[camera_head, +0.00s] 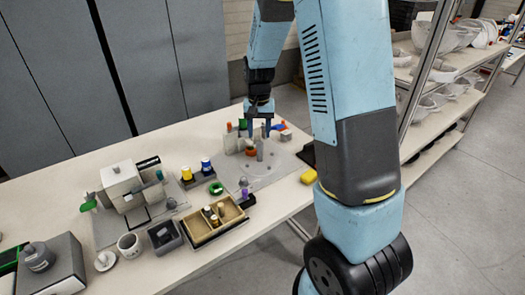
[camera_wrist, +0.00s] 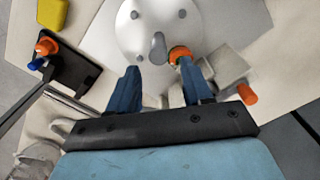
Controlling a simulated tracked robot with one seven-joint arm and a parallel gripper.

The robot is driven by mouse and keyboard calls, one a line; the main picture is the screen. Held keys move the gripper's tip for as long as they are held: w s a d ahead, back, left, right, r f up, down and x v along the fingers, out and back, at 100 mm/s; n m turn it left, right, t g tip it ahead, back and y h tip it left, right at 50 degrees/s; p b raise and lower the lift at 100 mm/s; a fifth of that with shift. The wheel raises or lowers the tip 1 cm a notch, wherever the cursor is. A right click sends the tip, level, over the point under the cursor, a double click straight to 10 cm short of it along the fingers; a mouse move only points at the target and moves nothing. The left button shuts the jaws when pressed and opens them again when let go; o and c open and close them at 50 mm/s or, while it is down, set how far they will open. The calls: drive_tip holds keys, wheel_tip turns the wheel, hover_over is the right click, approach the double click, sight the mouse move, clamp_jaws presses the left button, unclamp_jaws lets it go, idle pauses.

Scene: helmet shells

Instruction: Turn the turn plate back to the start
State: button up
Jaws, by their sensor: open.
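The turn plate (camera_head: 262,170) is a pale grey disc with small knobs or holes on a square base, right of the middle of the table. In the wrist view the turn plate (camera_wrist: 136,38) lies ahead of the fingers. A grey upright post (camera_head: 260,150) stands on or beside it, and the post (camera_wrist: 158,47) shows between and beyond my fingertips. My gripper (camera_head: 259,131) points down over the far side of the plate. In the wrist view my gripper (camera_wrist: 158,67) is open, with nothing seen held. An orange-topped part (camera_wrist: 180,53) is close to the right fingertip; whether they touch is unclear.
A yellow block (camera_head: 308,176) lies at the table's right edge. A wooden divided tray (camera_head: 213,221) and a white machine (camera_head: 122,184) stand to the left. Grey and orange parts (camera_wrist: 230,68) crowd the right finger. A shelf of helmet shells (camera_head: 450,85) stands to the right.

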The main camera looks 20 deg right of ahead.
sight(259, 150)
wheel_tip(259, 150, down, 9)
drive_tip(key=shift+r, duration=0.1)
idle(0.3)
drive_tip(key=shift+c, duration=0.4)
clamp_jaws()
